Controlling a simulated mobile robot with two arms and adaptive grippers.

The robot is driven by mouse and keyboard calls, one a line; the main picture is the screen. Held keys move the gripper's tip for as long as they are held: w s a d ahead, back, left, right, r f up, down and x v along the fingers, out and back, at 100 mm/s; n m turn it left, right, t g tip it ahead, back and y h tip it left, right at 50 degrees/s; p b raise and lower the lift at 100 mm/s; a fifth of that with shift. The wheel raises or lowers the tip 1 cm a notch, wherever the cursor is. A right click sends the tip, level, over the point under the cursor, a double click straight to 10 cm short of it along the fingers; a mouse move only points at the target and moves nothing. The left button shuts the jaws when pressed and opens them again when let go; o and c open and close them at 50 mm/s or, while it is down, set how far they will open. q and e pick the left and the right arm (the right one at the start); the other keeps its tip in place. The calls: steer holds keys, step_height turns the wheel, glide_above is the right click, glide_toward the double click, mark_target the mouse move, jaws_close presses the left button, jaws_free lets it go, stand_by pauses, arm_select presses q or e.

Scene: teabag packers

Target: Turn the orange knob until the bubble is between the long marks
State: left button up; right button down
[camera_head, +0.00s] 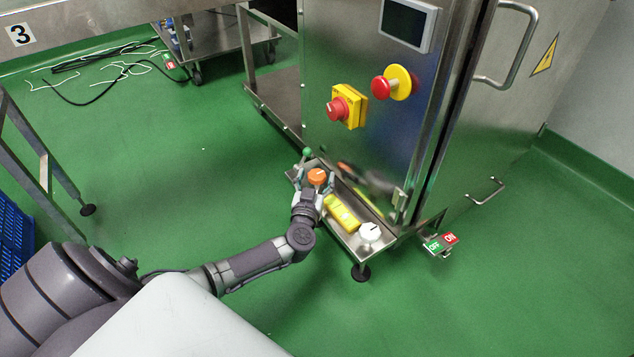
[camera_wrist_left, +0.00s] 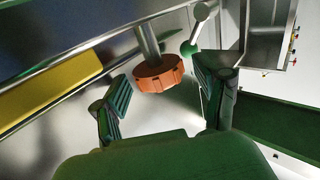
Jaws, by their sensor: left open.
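The orange knob (camera_head: 317,176) sits on a metal ledge at the foot of the steel cabinet. In the left wrist view the knob (camera_wrist_left: 158,73) is round with a notched rim, on a grey shaft. My left gripper (camera_head: 314,183) is open, with its fingers on either side of the knob. In the left wrist view the fingers (camera_wrist_left: 165,95) stand apart and I see no clear contact. A yellow bar (camera_head: 342,213) lies along the ledge beside the knob; it may be the level. I cannot make out a bubble or marks. My right gripper is not in view.
A white round knob (camera_head: 370,232) is at the ledge's near end. A small green-tipped lever (camera_head: 307,152) stands close behind the orange knob. The red switch (camera_head: 337,109) and red stop button (camera_head: 384,87) are on the cabinet above. Green floor lies open to the left.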

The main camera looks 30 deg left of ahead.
arm_select(q)
steer(key=shift+w+a, duration=0.25)
steer(key=shift+w, duration=0.35)
